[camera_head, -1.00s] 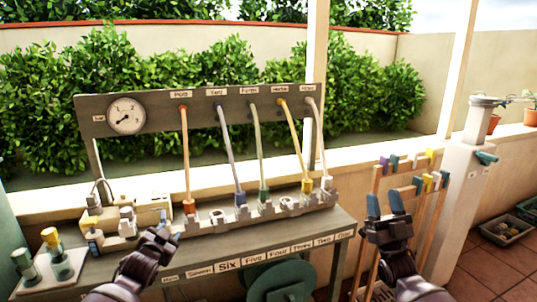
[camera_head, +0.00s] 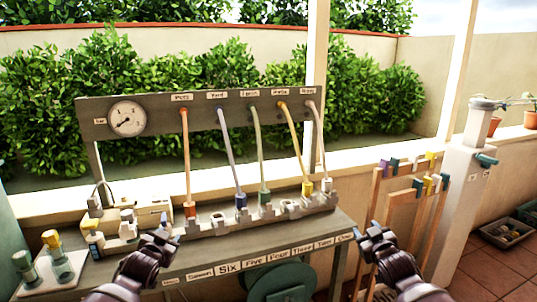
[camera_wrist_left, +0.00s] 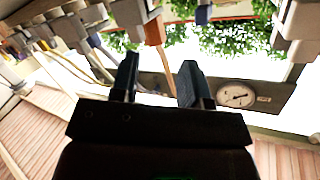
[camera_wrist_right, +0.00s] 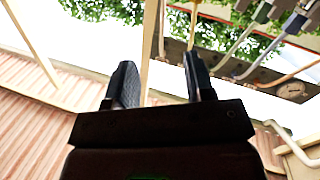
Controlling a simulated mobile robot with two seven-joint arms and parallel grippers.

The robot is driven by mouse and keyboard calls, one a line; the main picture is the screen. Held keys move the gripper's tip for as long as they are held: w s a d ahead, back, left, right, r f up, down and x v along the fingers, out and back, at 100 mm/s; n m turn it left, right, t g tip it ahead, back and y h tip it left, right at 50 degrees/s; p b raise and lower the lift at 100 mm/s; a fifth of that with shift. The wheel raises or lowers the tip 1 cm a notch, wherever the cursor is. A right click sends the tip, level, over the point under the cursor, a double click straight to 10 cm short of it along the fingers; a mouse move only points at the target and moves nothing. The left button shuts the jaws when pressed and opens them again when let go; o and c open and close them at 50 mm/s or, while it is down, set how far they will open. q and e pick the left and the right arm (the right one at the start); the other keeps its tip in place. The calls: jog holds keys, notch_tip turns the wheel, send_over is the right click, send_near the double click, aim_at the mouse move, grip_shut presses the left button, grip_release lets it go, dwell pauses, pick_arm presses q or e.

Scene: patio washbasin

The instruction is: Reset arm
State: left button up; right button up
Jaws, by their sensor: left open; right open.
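My right gripper (camera_head: 374,236) is empty and open beside the right end of the bench, left of the wooden rack. In the right wrist view its two fingers (camera_wrist_right: 160,85) stand apart with nothing between them. My left gripper (camera_head: 163,240) is above the bench's front, left of the orange hose's plug. In the left wrist view its fingers (camera_wrist_left: 157,82) are apart and nothing is held; the orange hose (camera_wrist_left: 158,40) shows behind the gap. Both forearms reach in from the bottom of the head view.
The grey bench (camera_head: 210,256) carries a manifold (camera_head: 275,207) with several coloured hoses plugged in. A gauge (camera_head: 126,119) sits on the panel above. Capped cylinders (camera_head: 50,243) stand at left. A wooden rack (camera_head: 376,190) with coloured clips stands right, near a pillar tap (camera_head: 486,160).

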pick_arm(q)
jog(key=s+f+g, duration=0.2)
jog(key=s+f, duration=0.9)
jog(key=s, duration=0.1)
pick_arm(e)
jog(key=s+f+g, duration=0.3)
jog(key=s+f, duration=0.9)
jog(key=f, duration=0.1)
pick_arm(q)
jog(key=s+d+f+n+g, duration=0.1)
jog(key=s+f+n, duration=0.1)
jog(key=s, duration=1.5)
jog(key=s+d+f+n+g, duration=0.1)
jog(key=s+f, duration=0.4)
jog(key=s, duration=1.2)
jog(key=shift+f+n+g+y, duration=0.2)
jog(key=shift+n+g+y, duration=0.1)
jog(key=shift+n+g, duration=0.1)
pick_arm(e)
jog(key=s+f+m+g, duration=0.1)
jog(key=s+f+m, duration=0.1)
jog(key=s, duration=1.5)
jog(key=s+a+f+m+g+h, duration=0.1)
jog(key=s+f, duration=0.4)
jog(key=s, duration=1.2)
jog(key=shift+f+m+g, duration=0.3)
jog(key=shift+m+g, duration=0.1)
jog(key=shift+g, duration=0.2)
